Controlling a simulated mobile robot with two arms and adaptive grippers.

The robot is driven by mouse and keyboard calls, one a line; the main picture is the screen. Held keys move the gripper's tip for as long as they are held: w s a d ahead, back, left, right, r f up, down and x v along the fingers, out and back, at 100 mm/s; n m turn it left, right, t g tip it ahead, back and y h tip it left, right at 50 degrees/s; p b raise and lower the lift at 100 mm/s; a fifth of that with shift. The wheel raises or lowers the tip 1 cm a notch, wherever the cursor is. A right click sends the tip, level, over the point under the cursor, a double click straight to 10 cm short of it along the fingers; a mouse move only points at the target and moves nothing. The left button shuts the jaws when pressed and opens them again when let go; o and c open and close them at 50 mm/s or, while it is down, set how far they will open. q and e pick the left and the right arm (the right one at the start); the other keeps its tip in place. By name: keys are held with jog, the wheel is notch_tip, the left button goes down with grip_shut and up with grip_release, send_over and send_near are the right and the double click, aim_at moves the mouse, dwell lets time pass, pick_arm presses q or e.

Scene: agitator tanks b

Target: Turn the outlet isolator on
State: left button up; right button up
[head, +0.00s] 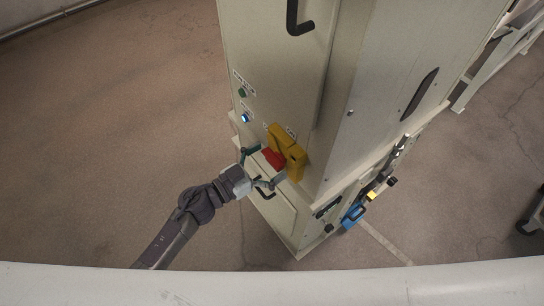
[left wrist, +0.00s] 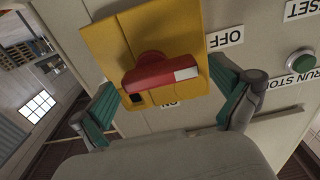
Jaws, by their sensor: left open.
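The isolator has a red handle (head: 272,157) on a yellow plate (head: 292,160) on the cabinet's side face. In the left wrist view the red handle (left wrist: 160,76) lies across the yellow plate (left wrist: 185,25), with a white mark at its right end. An OFF label (left wrist: 226,38) is beside the plate at the right, and an ON label (left wrist: 170,104) shows partly below it. My left gripper (head: 263,168) is open, its two green-padded fingers on either side of the handle. In the left wrist view, whether they touch it cannot be told. My right gripper is not in view.
A green button (left wrist: 301,61) and a blue-lit button (head: 246,117) are on the same cabinet face. A black door handle (head: 297,18) stands out above. Blue and black fittings (head: 352,214) are low on the adjoining face. The floor at the left is clear.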

pick_arm(q)
jog(key=shift+w+d, duration=0.3)
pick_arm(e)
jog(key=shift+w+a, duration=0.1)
pick_arm(q)
jog(key=shift+c, duration=0.2)
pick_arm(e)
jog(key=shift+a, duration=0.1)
pick_arm(q)
jog(key=c, duration=1.1)
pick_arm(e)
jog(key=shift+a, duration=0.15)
